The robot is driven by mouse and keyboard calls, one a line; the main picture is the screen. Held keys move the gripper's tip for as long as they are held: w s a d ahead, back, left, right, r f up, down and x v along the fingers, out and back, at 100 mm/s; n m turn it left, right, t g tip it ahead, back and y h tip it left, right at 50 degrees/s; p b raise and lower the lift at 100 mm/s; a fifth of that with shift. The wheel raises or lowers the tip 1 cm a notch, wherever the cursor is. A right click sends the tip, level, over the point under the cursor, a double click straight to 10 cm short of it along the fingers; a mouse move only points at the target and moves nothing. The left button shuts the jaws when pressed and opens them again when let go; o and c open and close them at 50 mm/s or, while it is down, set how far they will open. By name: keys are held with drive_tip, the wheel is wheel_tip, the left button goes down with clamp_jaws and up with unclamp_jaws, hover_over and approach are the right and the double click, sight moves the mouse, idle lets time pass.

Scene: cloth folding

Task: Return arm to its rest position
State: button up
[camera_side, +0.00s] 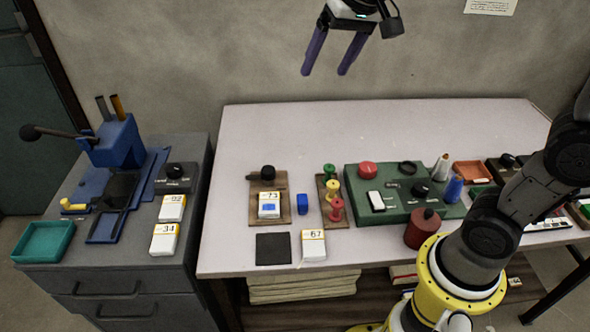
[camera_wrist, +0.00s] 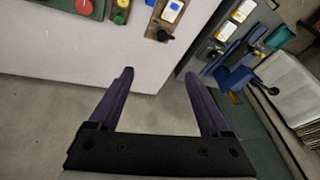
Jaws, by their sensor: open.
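My gripper (camera_side: 329,72) hangs high in the air at the top of the side view, above and behind the table's back edge, in front of the wall. Its two purple fingers point down and are spread apart with nothing between them. In the wrist view my gripper (camera_wrist: 165,82) shows both fingers open, with bare floor and the table edge beyond them. The upper part of the arm above the gripper is cut off by the frame. My gripper touches nothing.
Below, the light table (camera_side: 290,130) holds a green panel (camera_side: 405,213) with knobs, a wooden block with a numbered card (camera_side: 269,205), a blue block (camera_side: 302,204) and a dark square (camera_side: 273,249). A grey cabinet (camera_side: 110,270) with a blue press (camera_side: 118,142) stands left. The table's back half is clear.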

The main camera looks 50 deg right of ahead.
drive_tip(key=s+f+n, duration=0.2)
drive_tip(key=s+f, duration=0.2)
drive_tip(key=s, duration=0.5)
drive_tip(key=s+f+n+t, duration=0.1)
drive_tip(key=s+f+n, duration=0.2)
drive_tip(key=s, duration=0.7)
wheel_tip(320, 180, down, 2)
drive_tip(key=shift+f, duration=0.1)
